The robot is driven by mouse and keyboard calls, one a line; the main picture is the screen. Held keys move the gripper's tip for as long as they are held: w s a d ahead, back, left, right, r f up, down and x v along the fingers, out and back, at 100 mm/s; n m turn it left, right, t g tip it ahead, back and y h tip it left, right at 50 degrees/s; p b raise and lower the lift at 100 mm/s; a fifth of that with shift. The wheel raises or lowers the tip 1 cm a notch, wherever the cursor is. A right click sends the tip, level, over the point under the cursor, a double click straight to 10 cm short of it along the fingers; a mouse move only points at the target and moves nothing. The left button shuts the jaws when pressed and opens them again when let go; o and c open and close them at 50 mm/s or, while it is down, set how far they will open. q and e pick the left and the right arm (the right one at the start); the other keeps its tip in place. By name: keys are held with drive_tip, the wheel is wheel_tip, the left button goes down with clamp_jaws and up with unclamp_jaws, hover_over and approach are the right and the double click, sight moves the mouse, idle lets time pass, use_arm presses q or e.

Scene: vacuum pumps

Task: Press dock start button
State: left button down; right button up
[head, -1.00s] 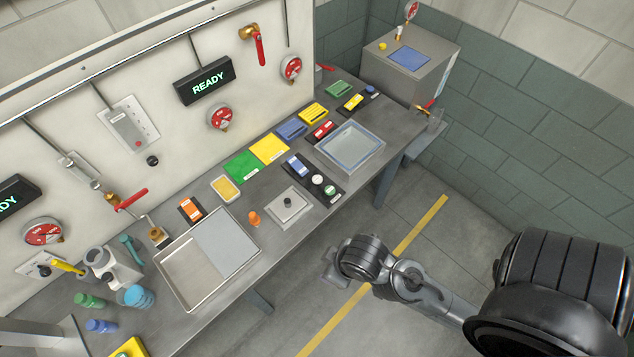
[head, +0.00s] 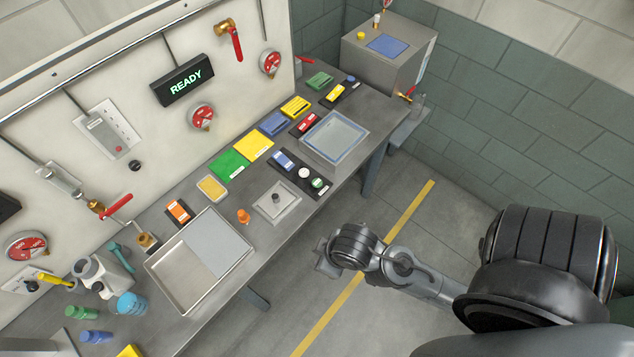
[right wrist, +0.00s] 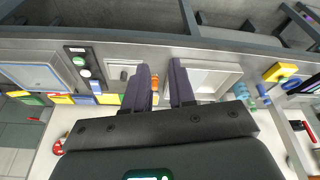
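A black control strip (head: 300,174) lies on the bench, with a small blue-screened module, a white round button (head: 304,173) and a green round button (head: 318,183). In the right wrist view the green button (right wrist: 79,61) and white button (right wrist: 85,73) show at upper left, left of my fingers. I cannot read which is the dock start button. My right gripper (head: 326,259) is off the bench's front edge, apart from the strip. Its two dark fingers (right wrist: 160,82) stand apart with nothing held between them. My left gripper is in neither view.
A clear-lidded tray (head: 334,138) sits behind the strip, and a grey plate with a knob (head: 277,199) beside it. A READY sign (head: 183,80) is lit. The floor before the bench is free.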

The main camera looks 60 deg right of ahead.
clamp_jaws()
drive_tip(key=shift+w, duration=0.1)
idle(1.2)
